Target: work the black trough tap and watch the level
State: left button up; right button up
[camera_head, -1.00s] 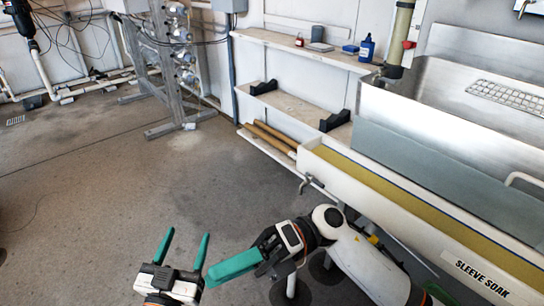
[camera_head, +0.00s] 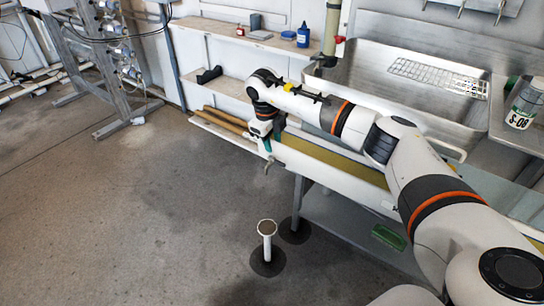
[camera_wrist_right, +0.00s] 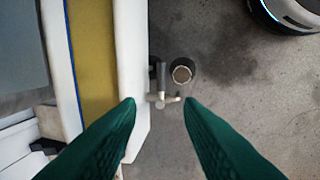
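The long white trough (camera_head: 345,182) holds yellow-brown liquid (camera_head: 335,157), which also shows in the right wrist view (camera_wrist_right: 92,50); its exact level is hard to read. A small tap (camera_head: 268,166) sticks out at the trough's near left end. In the right wrist view the tap (camera_wrist_right: 162,98) has a metallic crosspiece and a dark upright part. My right gripper (camera_head: 267,145) is above the tap, mostly hidden by its own wrist. In its wrist view its green fingers (camera_wrist_right: 158,101) are open, with the tap between the tips; contact cannot be told. My left gripper is out of view.
A white standpipe (camera_head: 267,238) rises from the floor below the tap. A steel sink (camera_head: 365,70) stands behind the trough. Wall shelves (camera_head: 225,84) with a blue bottle (camera_head: 303,36) are behind. A metal frame (camera_head: 95,70) stands left.

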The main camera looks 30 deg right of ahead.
aim_at(275, 160)
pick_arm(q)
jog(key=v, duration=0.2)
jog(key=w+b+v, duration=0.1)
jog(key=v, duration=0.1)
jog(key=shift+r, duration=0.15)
pick_arm(e)
jog(key=f, duration=0.4)
jog(key=d+f, duration=0.1)
jog(key=f, duration=0.2)
jog(key=shift+w+f, duration=0.1)
jog(key=shift+w, duration=0.2)
grip_shut()
